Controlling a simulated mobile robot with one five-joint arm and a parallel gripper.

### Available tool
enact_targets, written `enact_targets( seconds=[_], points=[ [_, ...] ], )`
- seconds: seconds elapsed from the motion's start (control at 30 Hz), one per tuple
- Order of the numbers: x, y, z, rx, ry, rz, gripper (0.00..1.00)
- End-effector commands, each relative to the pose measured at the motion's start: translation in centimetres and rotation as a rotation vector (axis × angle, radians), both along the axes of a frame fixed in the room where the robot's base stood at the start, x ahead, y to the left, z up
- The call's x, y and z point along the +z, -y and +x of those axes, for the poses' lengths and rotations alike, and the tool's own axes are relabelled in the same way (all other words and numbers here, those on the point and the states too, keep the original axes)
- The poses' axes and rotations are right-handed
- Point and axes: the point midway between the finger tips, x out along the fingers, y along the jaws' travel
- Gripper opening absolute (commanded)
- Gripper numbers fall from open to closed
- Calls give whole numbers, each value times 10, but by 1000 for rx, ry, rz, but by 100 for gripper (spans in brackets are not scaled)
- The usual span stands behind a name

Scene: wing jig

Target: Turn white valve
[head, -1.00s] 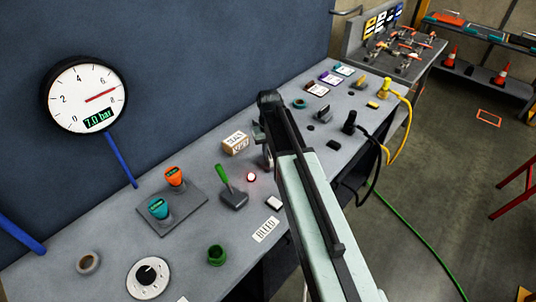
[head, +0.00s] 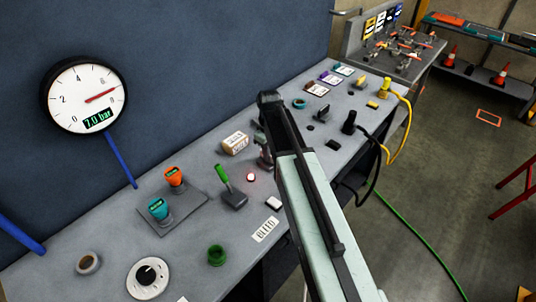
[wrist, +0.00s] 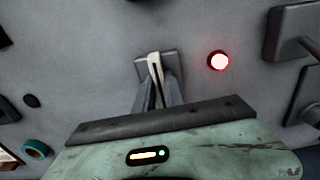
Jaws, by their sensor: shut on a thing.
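The white valve (wrist: 154,62) shows in the wrist view as a slim white lever on a grey square base, at the centre. My gripper (wrist: 157,82) is shut on this lever, with one finger on each side of it. In the head view my gripper (head: 265,152) shows only in part, beside my arm near the middle of the bench. The valve is hidden there behind my arm and gripper.
A red lamp (wrist: 218,61) glows close to the right of the valve. The gauge (head: 85,95) reads 7.0 bar.

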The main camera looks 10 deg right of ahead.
Motion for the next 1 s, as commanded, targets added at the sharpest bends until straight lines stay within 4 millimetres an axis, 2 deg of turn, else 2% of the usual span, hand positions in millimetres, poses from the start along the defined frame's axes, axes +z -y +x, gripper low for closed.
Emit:
enact_targets(
  seconds=[0.43,0.47,0.5,0.53,0.87,1.0],
  points=[
    [-1,-1,-3,10,-7,1,0],
    [-1,-1,-3,10,-7,1,22],
    [-1,-1,-3,10,-7,1,33],
    [-1,-1,-2,10,-7,1,35],
    [2,-1,-1,9,-3,0,35],
    [15,-1,-1,9,-3,0,35]
  ],
)
